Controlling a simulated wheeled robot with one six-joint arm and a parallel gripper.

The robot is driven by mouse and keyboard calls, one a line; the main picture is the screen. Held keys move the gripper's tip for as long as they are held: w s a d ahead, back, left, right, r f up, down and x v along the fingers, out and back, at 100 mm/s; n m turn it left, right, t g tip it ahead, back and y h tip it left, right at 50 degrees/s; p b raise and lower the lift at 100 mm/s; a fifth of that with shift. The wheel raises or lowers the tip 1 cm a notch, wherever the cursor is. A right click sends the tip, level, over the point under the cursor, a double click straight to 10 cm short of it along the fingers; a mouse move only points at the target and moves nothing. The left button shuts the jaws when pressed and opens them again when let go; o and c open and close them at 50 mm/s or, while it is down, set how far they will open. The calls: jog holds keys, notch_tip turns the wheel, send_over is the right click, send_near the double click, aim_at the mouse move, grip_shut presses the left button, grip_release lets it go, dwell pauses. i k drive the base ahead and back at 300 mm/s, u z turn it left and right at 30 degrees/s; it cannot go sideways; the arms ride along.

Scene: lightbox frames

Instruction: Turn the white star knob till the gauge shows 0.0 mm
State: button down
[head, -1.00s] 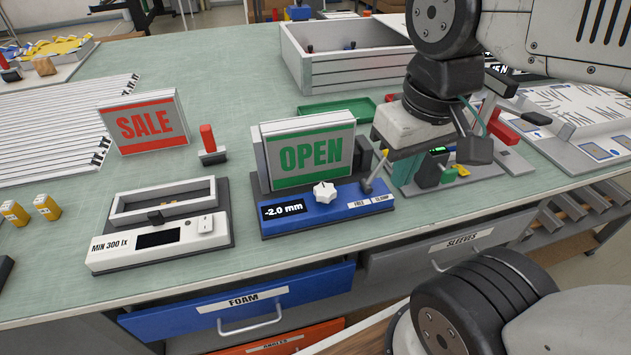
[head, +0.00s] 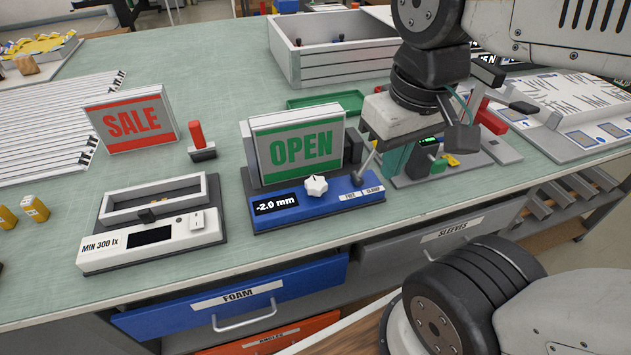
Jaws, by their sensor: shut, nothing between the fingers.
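The white star knob (head: 316,185) sits on the front of a blue gauge base (head: 330,205). The gauge display (head: 276,203) reads -2.0 mm. A green and white OPEN sign (head: 300,150) stands upright in the holder behind the knob. A grey lever (head: 366,163) rises at the base's right end, above labels FREE and CLAMP, and leans to the right. My gripper (head: 394,120) hangs behind and to the right of the knob, apart from it. It is shut and empty; its fingertips are hard to make out.
A red SALE sign (head: 131,121) and a light meter marked MIN 300 lx (head: 152,236) stand on the left. A red-handled tool (head: 199,142) stands between the signs. A grey crate (head: 340,63) and green tray (head: 325,101) lie behind. The bench before the knob is clear.

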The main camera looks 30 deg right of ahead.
aim_at(316, 187)
jog(key=u, duration=0.95)
jog(key=k, duration=0.7)
jog(key=z, duration=0.85)
jog(key=i, duration=0.4)
jog(key=u, duration=0.2)
